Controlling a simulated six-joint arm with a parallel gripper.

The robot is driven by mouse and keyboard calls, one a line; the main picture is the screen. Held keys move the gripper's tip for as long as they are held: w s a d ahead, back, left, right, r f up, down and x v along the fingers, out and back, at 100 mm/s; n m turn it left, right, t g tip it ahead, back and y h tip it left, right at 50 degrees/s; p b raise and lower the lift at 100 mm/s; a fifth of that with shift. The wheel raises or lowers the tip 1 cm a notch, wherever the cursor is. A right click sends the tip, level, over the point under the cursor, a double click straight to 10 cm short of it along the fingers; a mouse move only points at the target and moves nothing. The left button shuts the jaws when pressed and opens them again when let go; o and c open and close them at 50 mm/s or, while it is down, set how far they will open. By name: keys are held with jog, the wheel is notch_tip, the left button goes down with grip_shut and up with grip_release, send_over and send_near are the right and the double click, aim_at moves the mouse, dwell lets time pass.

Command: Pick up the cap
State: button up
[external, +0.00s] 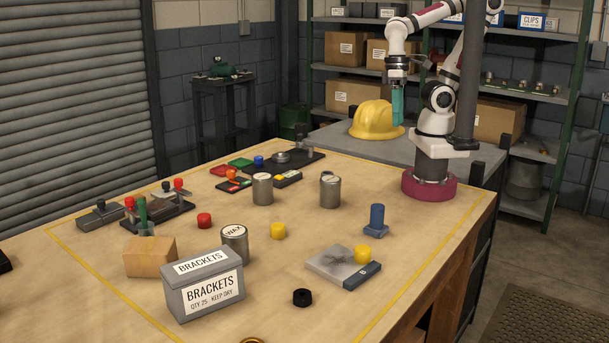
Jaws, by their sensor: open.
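My gripper (397,105) has teal fingers. It points down, raised at the back of the bench near the yellow hard hat, well away from the small parts. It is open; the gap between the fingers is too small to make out. No part is labelled as the cap, and I cannot tell which one it is. Small cap-like pieces are a yellow cylinder (278,231) and a red cylinder (204,220) on the bench, and a second yellow cylinder (361,253) on a grey plate (330,263). A blue flanged piece (376,222) stands upright behind that plate.
A grey BRACKETS box (203,288), a cardboard box (150,257) and a WAX can (235,243) crowd the front left. Two metal cans (263,190) (330,190) stand mid-bench. Dark trays hold coloured parts farther back. A black nut (302,297) lies in front. The right bench surface is mostly clear.

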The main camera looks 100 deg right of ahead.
jog(key=w+r+h, duration=0.1)
jog(key=w+h, duration=0.1)
jog(key=w, duration=0.6)
jog(key=t+h, duration=0.2)
jog(key=t, duration=0.2)
send_over(280, 226)
jog(key=s+a, duration=0.2)
jog(key=s, duration=0.3)
notch_tip(280, 226, down, 7)
jog(key=x, duration=1)
jog(key=a+x, duration=0.1)
jog(key=x, duration=0.5)
jog(key=shift+s+f, duration=0.2)
grip_shut()
